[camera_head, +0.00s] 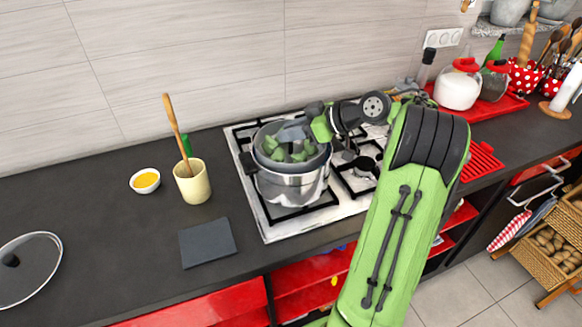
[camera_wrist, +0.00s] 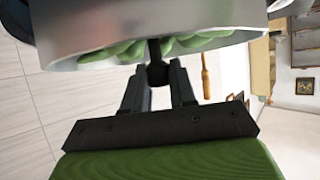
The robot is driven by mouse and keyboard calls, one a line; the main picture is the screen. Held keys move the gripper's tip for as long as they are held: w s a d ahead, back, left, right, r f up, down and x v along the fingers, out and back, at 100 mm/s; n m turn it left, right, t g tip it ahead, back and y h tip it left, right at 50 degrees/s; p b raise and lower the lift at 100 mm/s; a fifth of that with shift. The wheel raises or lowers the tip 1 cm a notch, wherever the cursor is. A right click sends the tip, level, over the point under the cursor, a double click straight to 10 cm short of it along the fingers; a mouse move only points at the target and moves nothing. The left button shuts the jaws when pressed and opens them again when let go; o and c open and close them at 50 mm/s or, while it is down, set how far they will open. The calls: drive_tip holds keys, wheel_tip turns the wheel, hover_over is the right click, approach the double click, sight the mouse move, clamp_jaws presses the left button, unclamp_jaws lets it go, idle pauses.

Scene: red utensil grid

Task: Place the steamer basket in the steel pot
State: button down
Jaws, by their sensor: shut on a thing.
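The steel pot (camera_head: 283,189) stands on the left part of the hob and has dark side handles. The steamer basket (camera_head: 262,148), a grey round vessel with green pieces inside, is at the pot's mouth. Its rim shows above the pot's rim; how deep it sits and whether it touches the pot I cannot tell. My gripper (camera_head: 306,127) is at the basket's far right side. In the wrist view my gripper (camera_wrist: 158,78) is shut on a small dark part of the basket, below a curved grey metal wall and green pieces. The basket's underside is hidden.
A cream utensil crock (camera_head: 194,184) with a wooden spoon, a small bowl (camera_head: 145,180) of yellow food, a dark square board (camera_head: 207,243) and a glass lid (camera_head: 28,270) lie left of the hob (camera_head: 270,232).

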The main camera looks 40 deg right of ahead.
wheel_tip(320, 180, down, 6)
drive_tip(key=shift+f+b, duration=0.1)
drive_tip(key=shift+b, duration=0.65)
drive_tip(key=c, duration=0.9)
unclamp_jaws()
drive_tip(key=p+v, duration=0.4)
drive_tip(key=v, duration=0.8)
wheel_tip(320, 180, up, 2)
drive_tip(key=g+h, duration=0.1)
drive_tip(key=g, duration=0.2)
hover_over(293, 150)
drive_tip(key=s+a, duration=0.2)
drive_tip(key=shift+a+m, duration=0.15)
drive_tip(key=shift+m, duration=0.15)
drive_tip(key=s+a+r+m+g+h, duration=0.1)
drive_tip(key=s+a+h, duration=0.1)
drive_tip(key=a, duration=0.9)
drive_tip(key=s+a+m+h, duration=0.1)
drive_tip(key=s+a, duration=0.1)
drive_tip(key=s, duration=0.4)
drive_tip(key=s+a+f+m+h, duration=0.1)
drive_tip(key=s+a+m, duration=0.1)
drive_tip(key=s, duration=0.4)
drive_tip(key=s+a+f+m+h, duration=0.1)
drive_tip(key=s+m, duration=0.1)
drive_tip(key=s, duration=0.4)
drive_tip(key=shift+s+a+f+g+h, duration=0.1)
drive_tip(key=shift+a+f+g+h, duration=0.2)
drive_tip(key=shift+a, duration=0.1)
